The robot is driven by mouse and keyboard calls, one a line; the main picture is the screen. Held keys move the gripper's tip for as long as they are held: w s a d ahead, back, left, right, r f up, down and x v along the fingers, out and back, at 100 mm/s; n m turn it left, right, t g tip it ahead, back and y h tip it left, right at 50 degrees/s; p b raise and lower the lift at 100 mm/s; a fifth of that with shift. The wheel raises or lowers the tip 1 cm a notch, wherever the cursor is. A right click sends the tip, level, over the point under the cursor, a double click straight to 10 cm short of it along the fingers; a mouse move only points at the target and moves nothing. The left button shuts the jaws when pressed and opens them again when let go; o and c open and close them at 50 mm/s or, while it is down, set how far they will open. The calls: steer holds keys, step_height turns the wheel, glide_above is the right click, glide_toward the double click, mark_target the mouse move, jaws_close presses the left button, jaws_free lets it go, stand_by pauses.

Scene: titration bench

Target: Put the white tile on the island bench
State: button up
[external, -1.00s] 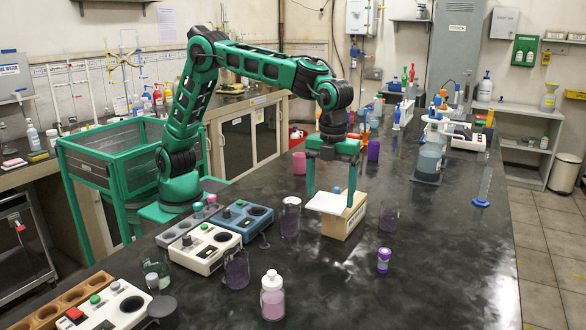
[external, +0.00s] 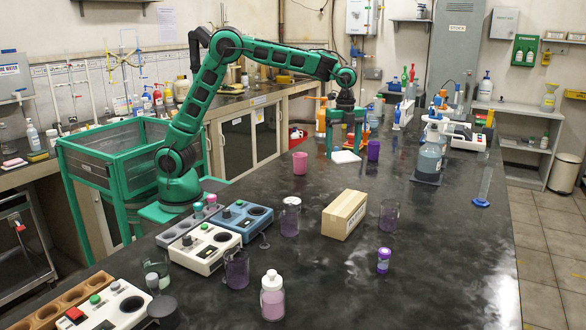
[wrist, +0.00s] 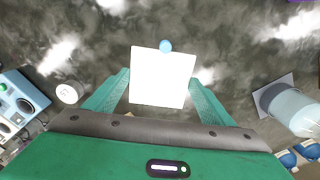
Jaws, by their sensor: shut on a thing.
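The white tile (external: 346,157) is a flat square, held level between the fingers of my gripper (external: 344,147). It is low over the dark island bench (external: 440,250), near the far end. I cannot tell whether it touches the bench top. The knob does not show in the external view. A cardboard box (external: 344,214) stands nearer the camera, with nothing on top.
A pink cup (external: 300,163) stands left of the tile and a purple cup (external: 373,150) close to its right. Glass beakers (external: 389,216), a purple-capped vial (external: 384,260) and control boxes (external: 205,247) are nearer. The right middle of the bench is clear.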

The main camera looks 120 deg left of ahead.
steer(key=s+a+n, duration=0.8)
steer(key=s+a, duration=1.3)
steer(key=s, duration=0.1)
glide_above(327, 166)
step_height(327, 166, down, 7)
steer(key=shift+s, duration=0.1)
steer(key=shift+f, duration=2)
steer(key=o, duration=1.2)
steer(key=shift+f, duration=0.1)
steer(key=shift+c, duration=0.2)
step_height(327, 166, up, 12)
